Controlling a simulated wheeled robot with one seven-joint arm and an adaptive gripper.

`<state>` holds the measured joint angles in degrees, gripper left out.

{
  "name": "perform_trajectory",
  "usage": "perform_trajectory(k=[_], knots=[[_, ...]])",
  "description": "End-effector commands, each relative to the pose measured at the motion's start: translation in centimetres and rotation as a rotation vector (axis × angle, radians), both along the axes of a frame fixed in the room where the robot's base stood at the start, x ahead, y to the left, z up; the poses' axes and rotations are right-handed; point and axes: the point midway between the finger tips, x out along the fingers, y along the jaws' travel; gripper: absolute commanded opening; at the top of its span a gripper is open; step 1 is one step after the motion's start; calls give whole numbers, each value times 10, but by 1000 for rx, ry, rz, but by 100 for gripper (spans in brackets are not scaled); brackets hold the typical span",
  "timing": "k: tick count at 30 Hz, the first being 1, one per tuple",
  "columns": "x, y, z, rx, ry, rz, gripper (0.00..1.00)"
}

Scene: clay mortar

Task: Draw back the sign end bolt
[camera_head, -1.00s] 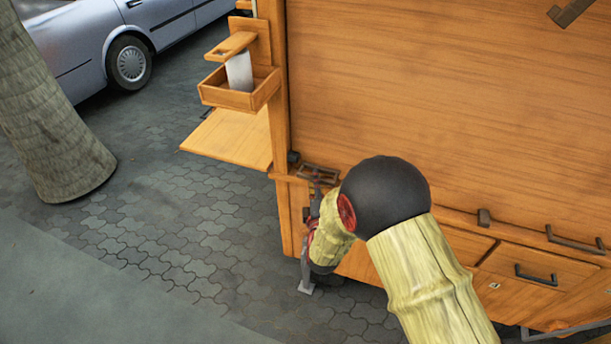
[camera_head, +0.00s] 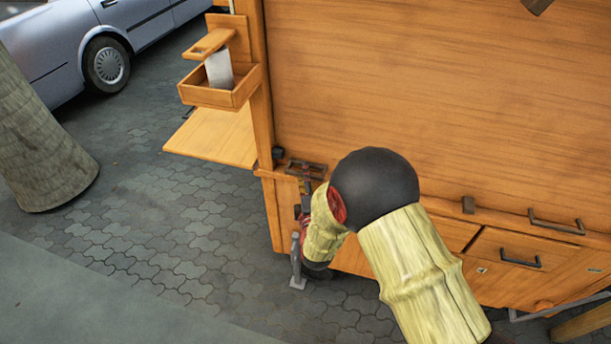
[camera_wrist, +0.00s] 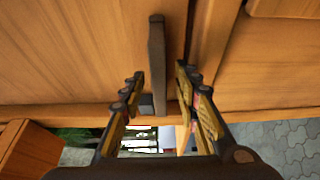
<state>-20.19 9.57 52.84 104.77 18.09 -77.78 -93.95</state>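In the wrist view a dark metal bar (camera_wrist: 156,55) with a small dark block (camera_wrist: 146,103) at its lower left stands out from the wooden panel; it appears to be part of the bolt. The fingers of my gripper (camera_wrist: 160,88) are apart, one on each side of this bar, and I see no clear contact. In the head view dark metal bolt hardware (camera_head: 306,168) sits on the ledge at the left end of the wooden cart. My gripper (camera_head: 304,192) is at and just below it, mostly hidden by my wrist.
A small wooden box (camera_head: 218,96) with a pale container and a fold-out shelf (camera_head: 214,137) stick out from the cart's left end. Handles (camera_head: 520,260) are on the drawers at right. A tree trunk (camera_head: 45,140) and a car (camera_head: 90,50) stand left; the paving between is clear.

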Motion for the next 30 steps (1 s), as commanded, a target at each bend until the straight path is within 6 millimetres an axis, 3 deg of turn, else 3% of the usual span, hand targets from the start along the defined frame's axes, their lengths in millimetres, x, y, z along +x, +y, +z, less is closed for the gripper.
perform_trajectory(k=[7,21,30], knots=[[-20,0,0,0,1,1,32],[-106,-4,0,0,1,1,32],[-120,-5,-1,0,1,0,32]])
